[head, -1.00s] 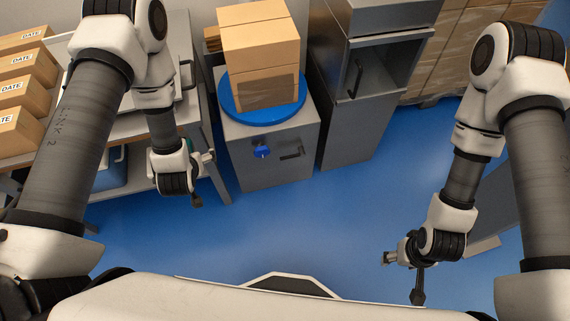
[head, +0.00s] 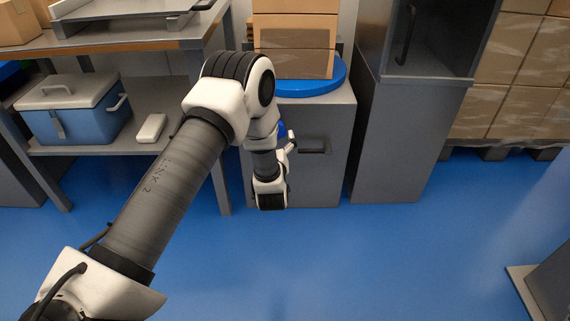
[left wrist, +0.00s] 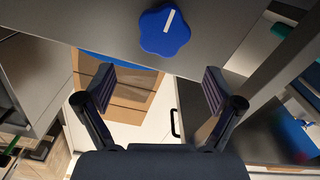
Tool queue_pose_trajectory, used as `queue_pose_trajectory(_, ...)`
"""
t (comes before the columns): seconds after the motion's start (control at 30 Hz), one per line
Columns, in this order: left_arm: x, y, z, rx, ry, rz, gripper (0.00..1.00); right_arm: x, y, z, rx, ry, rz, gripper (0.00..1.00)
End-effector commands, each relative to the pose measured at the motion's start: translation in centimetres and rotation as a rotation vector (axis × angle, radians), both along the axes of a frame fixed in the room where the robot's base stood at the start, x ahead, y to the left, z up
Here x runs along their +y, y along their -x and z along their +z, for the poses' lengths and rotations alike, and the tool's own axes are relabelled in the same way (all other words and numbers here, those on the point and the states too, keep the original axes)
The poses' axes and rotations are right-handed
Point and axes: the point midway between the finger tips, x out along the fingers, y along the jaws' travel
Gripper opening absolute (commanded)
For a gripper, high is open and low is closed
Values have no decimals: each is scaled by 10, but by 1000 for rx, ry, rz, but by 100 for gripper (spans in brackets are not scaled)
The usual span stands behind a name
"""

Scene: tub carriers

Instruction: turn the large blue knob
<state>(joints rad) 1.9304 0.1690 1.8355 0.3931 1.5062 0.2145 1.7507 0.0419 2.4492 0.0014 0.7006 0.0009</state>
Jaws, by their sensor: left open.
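The large blue knob (head: 282,130) is on the front of a grey cabinet (head: 330,175), left of a dark bar handle (head: 314,146). My left arm hides part of it in the head view. In the left wrist view the whole knob (left wrist: 158,38) shows, lobed, with a white mark, near the top edge. My left gripper (left wrist: 157,88) is open and empty, its two fingers apart. The knob lies beyond the fingertips in that view, not between them. My right gripper is not in view.
A blue round turntable (head: 318,85) on the cabinet carries cardboard boxes (head: 295,50). A workbench (head: 120,40) with a blue cooler (head: 75,125) on its shelf stands left. A tall grey cabinet (head: 405,140) stands right.

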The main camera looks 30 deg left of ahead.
Motion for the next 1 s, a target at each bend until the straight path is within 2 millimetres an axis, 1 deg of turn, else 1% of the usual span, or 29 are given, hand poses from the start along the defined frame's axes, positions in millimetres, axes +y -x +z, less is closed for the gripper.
queue_pose_trajectory(0.03,0,-1,-18,-5,0,0,92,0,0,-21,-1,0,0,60)
queue_pose_trajectory(0.17,2,-4,-18,-9,0,0,92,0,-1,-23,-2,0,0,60)
queue_pose_trajectory(0.23,5,-10,-17,-9,1,0,92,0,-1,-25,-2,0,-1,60)
queue_pose_trajectory(0.5,32,-52,-19,-10,0,1,92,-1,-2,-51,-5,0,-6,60)
queue_pose_trajectory(0.63,39,-65,-17,-7,1,0,92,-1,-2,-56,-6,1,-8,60)
queue_pose_trajectory(0.87,41,-68,-14,-5,0,-1,92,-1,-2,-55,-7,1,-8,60)
queue_pose_trajectory(0.9,41,-68,-14,-5,0,-1,89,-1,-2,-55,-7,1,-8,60)
queue_pose_trajectory(0.97,41,-68,-15,-5,0,-1,68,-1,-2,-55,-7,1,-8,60)
queue_pose_trajectory(1.0,41,-67,-15,-5,0,-1,53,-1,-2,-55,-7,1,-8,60)
